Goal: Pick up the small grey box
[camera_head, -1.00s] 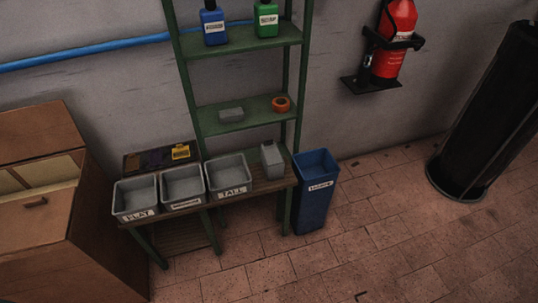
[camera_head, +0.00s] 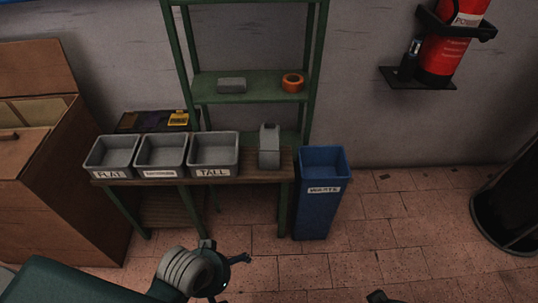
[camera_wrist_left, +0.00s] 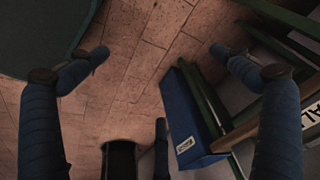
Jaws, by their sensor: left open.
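A small grey box (camera_head: 231,85) lies on the green shelf above the table, left of an orange roll. A taller grey block (camera_head: 269,146) stands on the table, right of the bin labelled TALL. My left arm comes in low from the left in the head view, in front of the table and well short of both. In the left wrist view my left gripper (camera_wrist_left: 160,57) is open with nothing between its fingers.
Grey bins labelled FLAT (camera_head: 111,154), a middle one (camera_head: 161,154) and TALL (camera_head: 213,156) stand on the table. A blue waste bin (camera_head: 320,195) stands at its right end; it also shows in the wrist view (camera_wrist_left: 190,120).

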